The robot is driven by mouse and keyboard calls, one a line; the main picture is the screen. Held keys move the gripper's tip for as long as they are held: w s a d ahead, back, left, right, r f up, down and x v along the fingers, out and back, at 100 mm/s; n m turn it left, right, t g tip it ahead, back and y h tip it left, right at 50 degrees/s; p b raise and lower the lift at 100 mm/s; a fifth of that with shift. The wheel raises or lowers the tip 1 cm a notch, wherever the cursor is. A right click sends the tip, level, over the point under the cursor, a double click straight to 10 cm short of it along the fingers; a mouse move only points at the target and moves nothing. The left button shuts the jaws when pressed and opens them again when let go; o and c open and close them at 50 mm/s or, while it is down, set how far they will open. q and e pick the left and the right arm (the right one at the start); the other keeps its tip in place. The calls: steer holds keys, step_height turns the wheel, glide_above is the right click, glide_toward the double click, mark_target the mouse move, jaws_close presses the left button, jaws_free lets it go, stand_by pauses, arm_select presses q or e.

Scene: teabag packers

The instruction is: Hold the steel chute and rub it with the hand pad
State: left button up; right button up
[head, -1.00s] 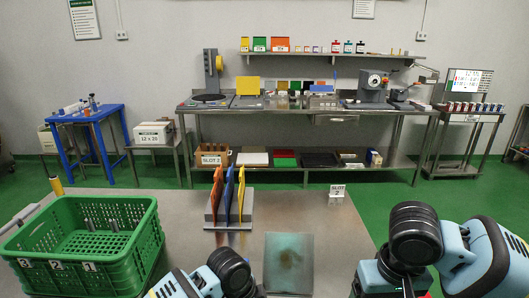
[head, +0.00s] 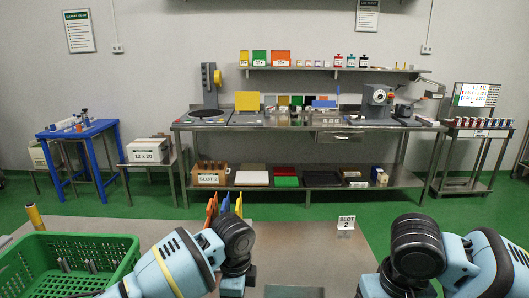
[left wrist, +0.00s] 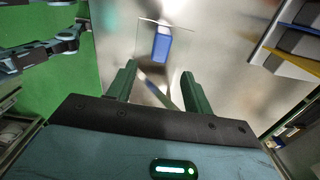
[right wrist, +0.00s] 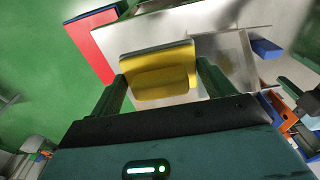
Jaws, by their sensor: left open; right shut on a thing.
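The steel chute looks like a flat shiny plate on the table; only its far edge (head: 293,292) shows at the bottom of the head view. In the left wrist view the plate (left wrist: 181,62) lies ahead of my open, empty left gripper (left wrist: 155,88), with a blue block-like part (left wrist: 161,46) at it. My right gripper (right wrist: 160,82) is shut on a yellow pad (right wrist: 160,68), the hand pad. In the right wrist view the plate (right wrist: 232,62) is just beyond the pad; whether they touch cannot be told.
A green crate (head: 105,245) stands at the left of the table. A rack of orange, yellow and blue boards (head: 225,205) is partly hidden behind my left arm. A red piece (right wrist: 92,42) lies left of the pad.

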arm_select(q)
steer(key=shift+s+f, duration=0.1)
steer(key=shift+f, duration=0.45)
arm_select(e)
steer(key=shift+f, duration=0.35)
arm_select(q)
step_height(320, 180, down, 10)
steer(key=b, duration=0.4)
steer(key=shift+f+b, duration=0.1)
steer(key=shift+b, duration=0.25)
steer(key=shift+f, duration=0.35)
arm_select(e)
step_height(320, 180, down, 12)
steer(key=s+g, duration=0.1)
steer(key=g, duration=0.1)
steer(key=shift+r, duration=0.15)
arm_select(q)
steer(key=shift+r, duration=0.1)
steer(key=shift+c, duration=0.4)
arm_select(e)
steer(key=shift+s, duration=0.1)
arm_select(q)
jaws_close()
